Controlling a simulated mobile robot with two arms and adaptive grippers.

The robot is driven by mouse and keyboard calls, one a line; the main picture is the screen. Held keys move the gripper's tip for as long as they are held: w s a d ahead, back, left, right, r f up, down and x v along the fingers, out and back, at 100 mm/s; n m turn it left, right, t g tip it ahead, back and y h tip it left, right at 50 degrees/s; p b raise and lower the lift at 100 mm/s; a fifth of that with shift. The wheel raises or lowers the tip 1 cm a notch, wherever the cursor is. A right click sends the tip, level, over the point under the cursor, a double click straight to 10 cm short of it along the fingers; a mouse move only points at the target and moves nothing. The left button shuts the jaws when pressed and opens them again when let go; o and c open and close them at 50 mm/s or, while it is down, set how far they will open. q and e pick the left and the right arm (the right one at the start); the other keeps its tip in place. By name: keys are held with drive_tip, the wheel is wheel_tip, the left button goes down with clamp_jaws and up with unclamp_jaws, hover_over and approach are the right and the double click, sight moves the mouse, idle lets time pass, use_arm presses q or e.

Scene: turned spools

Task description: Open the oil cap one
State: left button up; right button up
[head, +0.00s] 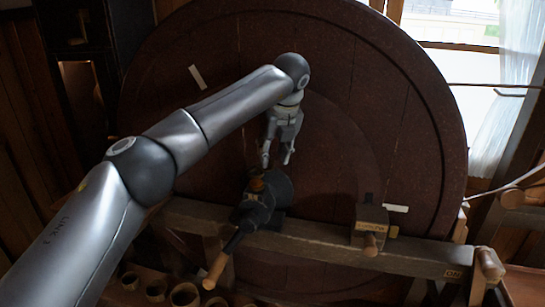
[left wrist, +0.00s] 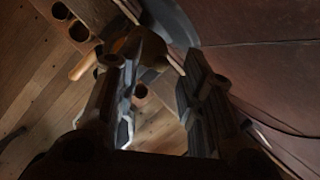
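A dark machine part (head: 268,192) sits on the wooden beam in front of the big wheel. A small orange-brown piece (head: 257,184) shows on its top; it looks like the oil cap, but it is too small to be sure. A dark lever with a wooden handle (head: 215,270) runs down from the part; the handle also shows in the left wrist view (left wrist: 82,68). My left gripper (head: 277,163) points down just above the part, fingers apart and empty. In the left wrist view my two fingers (left wrist: 158,85) are spread, with nothing held. My right gripper is not in view.
A large dark red round wheel (head: 350,80) fills the back. The wooden beam (head: 310,235) crosses in front, carrying a wooden block (head: 370,222) with a peg at right. Several round pots (head: 185,294) stand at lower left. A window (head: 450,25) is at upper right.

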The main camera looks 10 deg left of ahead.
use_arm(q)
drive_tip(key=v, duration=1)
drive_tip(key=shift+d, duration=0.1)
